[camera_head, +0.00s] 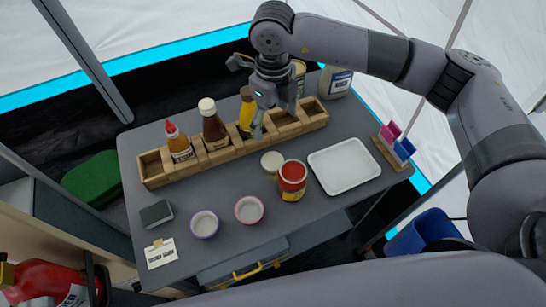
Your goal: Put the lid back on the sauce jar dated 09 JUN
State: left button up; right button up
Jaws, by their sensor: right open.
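An open jar of red sauce (292,183) with a yellowish label stands upright on the grey table; I cannot read its date. A round cream-coloured piece, which looks like a lid (272,161), is on the table just to its left and behind. My right gripper (272,121) is open and points down over the wooden condiment rack (222,153), behind the lid and apart from it. It partly hides a yellow bottle (247,108) and a jar (299,68) behind it. My left gripper is out of view.
A white tray (344,165) lies right of the sauce jar. Two small bowls (204,224) (249,210) stand front left. Sauce bottles (213,124) stand in the rack. A white-lidded jar (336,82) stands at the back right, and a pink-and-blue clip holder (393,150) at the right edge.

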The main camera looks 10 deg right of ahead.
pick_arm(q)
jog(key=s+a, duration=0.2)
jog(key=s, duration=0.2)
pick_arm(e)
jog(key=f, duration=0.2)
jog(key=p, duration=0.3)
send_over(273, 161)
notch_tip(273, 161, down, 7)
jog(key=f, duration=0.3)
jog(key=shift+d+f, duration=0.2)
jog(key=shift+f, duration=0.1)
jog(key=shift+s+f+p, duration=0.1)
jog(key=shift+p, duration=0.2)
jog(key=f+p, duration=0.1)
jog(key=f, duration=0.3)
jog(key=shift+a+f+p, duration=0.2)
jog(key=shift+f+p, duration=0.05)
jog(key=shift+p, duration=0.15)
jog(key=shift+f, duration=0.25)
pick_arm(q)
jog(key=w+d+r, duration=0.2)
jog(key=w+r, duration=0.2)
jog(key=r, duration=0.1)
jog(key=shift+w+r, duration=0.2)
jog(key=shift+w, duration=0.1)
